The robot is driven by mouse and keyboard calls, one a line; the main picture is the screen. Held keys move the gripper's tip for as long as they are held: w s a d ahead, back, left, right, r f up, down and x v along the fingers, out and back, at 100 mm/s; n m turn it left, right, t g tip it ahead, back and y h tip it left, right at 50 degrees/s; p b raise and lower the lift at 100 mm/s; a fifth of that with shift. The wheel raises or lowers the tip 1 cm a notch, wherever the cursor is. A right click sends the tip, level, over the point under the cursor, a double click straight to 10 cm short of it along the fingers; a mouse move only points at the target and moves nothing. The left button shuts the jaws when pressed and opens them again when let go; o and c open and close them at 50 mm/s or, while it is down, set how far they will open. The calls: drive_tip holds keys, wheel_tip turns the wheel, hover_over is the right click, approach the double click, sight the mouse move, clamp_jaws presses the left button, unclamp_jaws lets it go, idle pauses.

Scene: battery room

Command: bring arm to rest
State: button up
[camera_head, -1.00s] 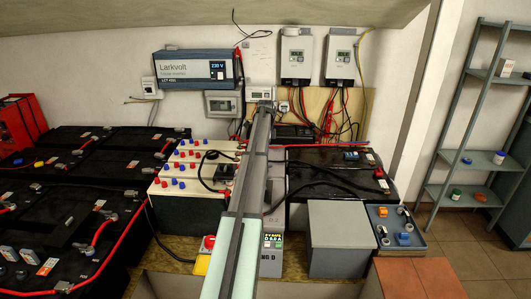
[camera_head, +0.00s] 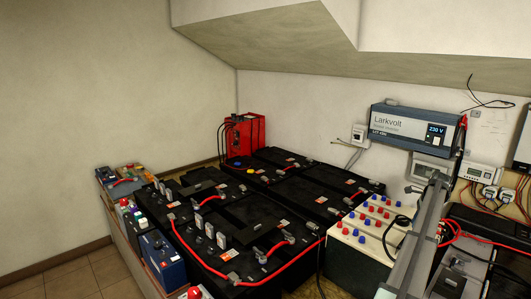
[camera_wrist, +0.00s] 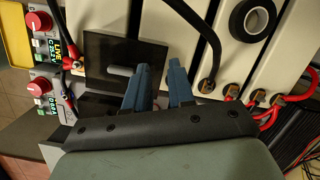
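My gripper (camera_wrist: 160,66) shows in the wrist view as two blue fingers with a clear gap between them. Nothing is held in the gap. A dark panel or box (camera_wrist: 101,48) lies behind the fingers; I cannot tell how far off it is. A black cable (camera_wrist: 196,20) passes close to the right finger. In the head view my arm reaches forward at the right, beside the white battery block (camera_head: 352,262) with red and blue terminal caps. The fingers cannot be made out there.
The wrist view shows a black tape roll (camera_wrist: 236,20), red knobs (camera_wrist: 38,22) with displays and red cables. The head view shows black batteries (camera_head: 240,222) with red cables, a red box (camera_head: 250,135), a blue box (camera_head: 162,258) and the wall inverter (camera_head: 400,120). Floor shows at lower left.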

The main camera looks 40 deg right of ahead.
drive_tip(key=w+a+n, duration=0.2)
drive_tip(key=w, duration=0.4)
drive_tip(key=w+a+f+n+g+y, duration=0.15)
drive_tip(key=w+a+f+n, duration=0.25)
drive_tip(key=w+a+f, duration=0.95)
drive_tip(key=w+a+f+n+y, duration=0.2)
drive_tip(key=a+f, duration=0.6)
drive_tip(key=a, duration=1.5)
drive_tip(key=w+a+f+n+g+y, duration=0.15)
drive_tip(key=w+a+f+n, duration=0.45)
drive_tip(key=a+f, duration=0.85)
drive_tip(key=s+a+f+n+g+h, duration=0.1)
drive_tip(key=s+a+f+n+g, duration=0.2)
drive_tip(key=a, duration=1.1)
drive_tip(key=s+a+f+n, duration=0.3)
drive_tip(key=s+a+n, duration=0.1)
drive_tip(key=a, duration=0.9)
drive_tip(key=s+a+f+n+g+h, duration=0.3)
drive_tip(key=s+a+n, duration=0.7)
drive_tip(key=s+a, duration=0.4)
drive_tip(key=s+h, duration=0.1)
drive_tip(key=s, duration=0.3)
drive_tip(key=shift+f+n, duration=0.3)
drive_tip(key=shift+f, duration=0.1)
drive_tip(key=shift+s, duration=0.1)
